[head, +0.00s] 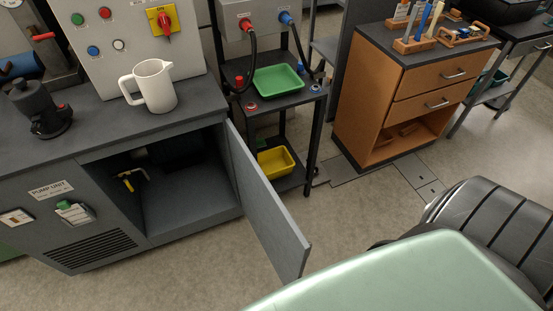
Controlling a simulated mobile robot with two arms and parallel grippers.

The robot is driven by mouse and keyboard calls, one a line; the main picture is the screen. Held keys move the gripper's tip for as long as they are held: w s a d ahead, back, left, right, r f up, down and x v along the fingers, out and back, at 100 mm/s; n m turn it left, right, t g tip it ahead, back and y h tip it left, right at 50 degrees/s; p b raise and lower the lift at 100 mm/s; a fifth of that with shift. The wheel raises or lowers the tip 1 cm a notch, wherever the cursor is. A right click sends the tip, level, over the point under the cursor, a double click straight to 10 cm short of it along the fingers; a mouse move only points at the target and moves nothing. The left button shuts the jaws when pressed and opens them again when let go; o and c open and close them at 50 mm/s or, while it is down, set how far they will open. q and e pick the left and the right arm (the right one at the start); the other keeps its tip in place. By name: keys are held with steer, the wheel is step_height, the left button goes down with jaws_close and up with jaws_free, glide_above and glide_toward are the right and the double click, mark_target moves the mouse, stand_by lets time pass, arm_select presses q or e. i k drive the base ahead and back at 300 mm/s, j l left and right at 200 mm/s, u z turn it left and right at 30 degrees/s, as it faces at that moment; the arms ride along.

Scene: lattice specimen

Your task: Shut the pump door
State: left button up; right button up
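The pump door (263,205) is a flat grey panel on the front of the dark grey pump unit cabinet (52,224). It stands wide open, attached at the right side of the opening and swung out over the floor. Its free edge points toward the lower right. Through the opening I see a bare grey floor and a yellow-handled valve or pipe part (132,180) at the left. The back of the inside is dark. A label reading "PUMP UNIT" is on the front panel left of the opening. Neither of my grippers is in view.
A white jug (152,86) and a black device (40,108) stand on the countertop. A black rack (318,125) with green (278,80) and yellow (276,162) trays stands right of the door. A pale green surface fills the lower right, near the door's free edge.

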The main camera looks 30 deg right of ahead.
mark_target(288, 251)
steer(key=l+u, duration=0.15)
steer(key=l, duration=0.35)
steer(key=k+l+u, duration=0.1)
steer(key=l, duration=0.35)
steer(key=l+u, duration=0.15)
steer(key=l, duration=0.3)
steer(key=k+l+u, duration=0.1)
steer(key=l, duration=0.35)
steer(key=k+l+u, duration=0.15)
steer(key=l, duration=0.3)
